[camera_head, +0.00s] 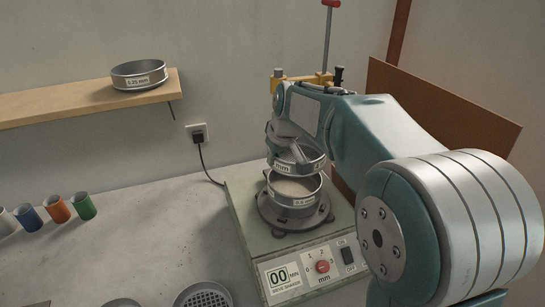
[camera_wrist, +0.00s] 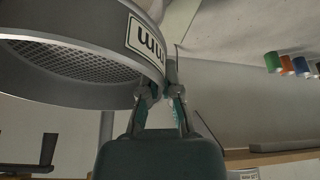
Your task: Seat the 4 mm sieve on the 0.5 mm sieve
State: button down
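My gripper (camera_head: 298,152) is shut on the rim wall of a metal sieve (camera_head: 313,166) and holds it above the shaker. Its label shows "mm"; the number is hidden or unclear. In the wrist view the fingers (camera_wrist: 160,92) pinch the wall of this sieve (camera_wrist: 70,88) beside its label, and its mesh shows from below. A lower sieve (camera_head: 296,201) with a small label, too small to read surely, sits on the shaker plate with pale grains inside. The held sieve is over it and appears apart, with the grains visible between them.
The sieve shaker (camera_head: 245,235) has a panel in front and a rod behind. A wooden shelf (camera_head: 60,108) bears a 0.05 mm-looking sieve (camera_head: 138,75). Several coloured cups (camera_head: 57,208) stand at left. A perforated sieve (camera_head: 203,297) lies at the front edge. The bench (camera_head: 150,240) between is clear.

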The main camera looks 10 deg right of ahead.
aim_at(270, 188)
jog(key=shift+a+f, duration=0.15)
jog(key=shift+f, duration=2.45)
jog(key=shift+f, duration=0.55)
jog(key=c, duration=0.7)
grip_release()
jog(key=shift+s, duration=0.1)
jog(key=v, duration=1.1)
jog(key=shift+s+r, duration=0.1)
jog(key=shift+r, duration=0.25)
